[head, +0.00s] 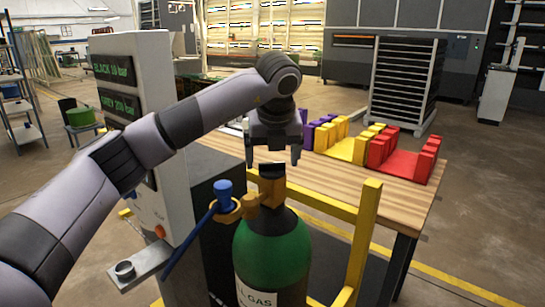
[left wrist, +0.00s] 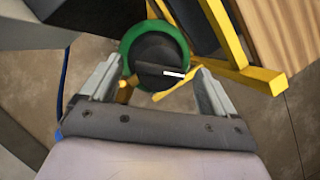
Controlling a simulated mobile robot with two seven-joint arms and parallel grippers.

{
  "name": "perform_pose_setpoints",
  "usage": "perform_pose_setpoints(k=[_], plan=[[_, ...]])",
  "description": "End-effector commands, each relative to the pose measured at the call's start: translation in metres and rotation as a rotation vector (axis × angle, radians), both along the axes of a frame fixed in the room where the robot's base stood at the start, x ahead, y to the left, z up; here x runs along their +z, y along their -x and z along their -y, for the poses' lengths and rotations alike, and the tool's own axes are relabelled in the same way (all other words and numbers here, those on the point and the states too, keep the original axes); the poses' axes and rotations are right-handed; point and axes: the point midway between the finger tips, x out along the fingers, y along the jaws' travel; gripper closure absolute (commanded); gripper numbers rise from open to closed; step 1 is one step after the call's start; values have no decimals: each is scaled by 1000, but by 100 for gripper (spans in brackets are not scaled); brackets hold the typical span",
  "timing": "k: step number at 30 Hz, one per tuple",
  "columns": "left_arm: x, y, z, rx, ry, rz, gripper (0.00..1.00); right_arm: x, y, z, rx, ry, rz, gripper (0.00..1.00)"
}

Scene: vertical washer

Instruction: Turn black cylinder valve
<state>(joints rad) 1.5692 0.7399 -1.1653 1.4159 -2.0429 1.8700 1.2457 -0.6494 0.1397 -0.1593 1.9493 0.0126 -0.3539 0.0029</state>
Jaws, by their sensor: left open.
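A gas cylinder (head: 272,248) with a green shoulder stands upright at the bottom middle of the head view, with orange-yellow fittings at its neck. Its black valve knob (head: 271,169) is on top, and in the left wrist view the round black knob (left wrist: 152,52) has a raised bar with a white mark. My left gripper (head: 273,158) points down just above the knob. It is open, and in the left wrist view its fingers stand on either side of the knob, apart from it. My right gripper is not in view.
A grey cabinet (head: 152,62) with pressure displays stands left of the cylinder. A blue-topped fitting (head: 223,190) with a blue hose is beside the neck. A yellow frame (head: 362,235) stands to the right. A wooden table (head: 395,195) behind carries yellow, red and purple racks.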

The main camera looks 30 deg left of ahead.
Motion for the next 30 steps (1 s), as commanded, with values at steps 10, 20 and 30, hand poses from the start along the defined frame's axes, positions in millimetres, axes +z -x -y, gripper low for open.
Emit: perform_pose_setpoints(k=[10,20,30], plan=[[51,14,14,-1,2,7,11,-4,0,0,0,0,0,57],[64,19,17,1,1,4,11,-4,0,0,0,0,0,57],[63,19,17,0,1,4,11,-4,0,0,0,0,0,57]])
